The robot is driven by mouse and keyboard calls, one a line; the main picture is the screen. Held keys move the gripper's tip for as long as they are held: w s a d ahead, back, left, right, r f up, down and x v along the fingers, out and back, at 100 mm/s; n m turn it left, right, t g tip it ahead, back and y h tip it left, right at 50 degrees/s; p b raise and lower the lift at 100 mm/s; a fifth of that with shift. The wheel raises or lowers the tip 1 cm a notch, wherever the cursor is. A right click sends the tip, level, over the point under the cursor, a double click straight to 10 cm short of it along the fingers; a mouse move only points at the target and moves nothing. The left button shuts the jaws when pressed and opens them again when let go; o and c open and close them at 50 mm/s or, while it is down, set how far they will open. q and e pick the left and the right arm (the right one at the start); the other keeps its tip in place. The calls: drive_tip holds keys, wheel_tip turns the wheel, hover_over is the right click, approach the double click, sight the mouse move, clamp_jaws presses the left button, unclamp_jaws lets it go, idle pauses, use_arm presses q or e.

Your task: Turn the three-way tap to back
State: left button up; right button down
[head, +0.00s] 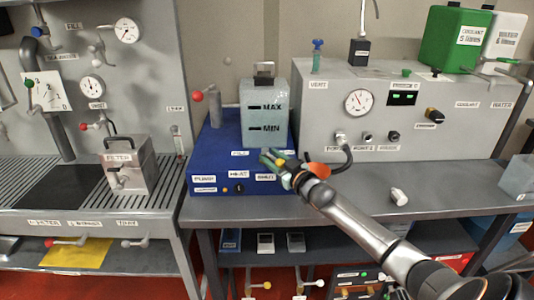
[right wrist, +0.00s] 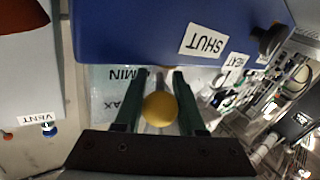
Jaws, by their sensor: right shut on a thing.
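My right gripper (head: 272,160) reaches in from the lower right to the front right of the blue box (head: 215,150). Its two green fingers are shut on a yellow ball knob, which shows between them in the right wrist view (right wrist: 160,109). A short metal stem shows by the knob, close to the blue box's face. The knob looks like the handle of the three-way tap; the tap's body and the direction it points are hidden by the gripper. My left gripper is not in view.
A clear tank (head: 265,115) marked MAX and MIN stands on the blue box. A red-knobbed lever (head: 198,96) stands at its left. A grey panel (head: 320,120) with a gauge stands to the right. A small white piece (head: 399,197) lies on the otherwise fairly clear right bench.

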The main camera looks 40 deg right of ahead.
drive_tip(key=shift+d+n+y, duration=0.2)
drive_tip(key=shift+n+y, duration=0.3)
drive_tip(key=shift+y, duration=0.2)
drive_tip(key=c, duration=0.6)
unclamp_jaws()
drive_tip(key=shift+s+d, duration=0.1)
drive_tip(key=shift+s, duration=6.2)
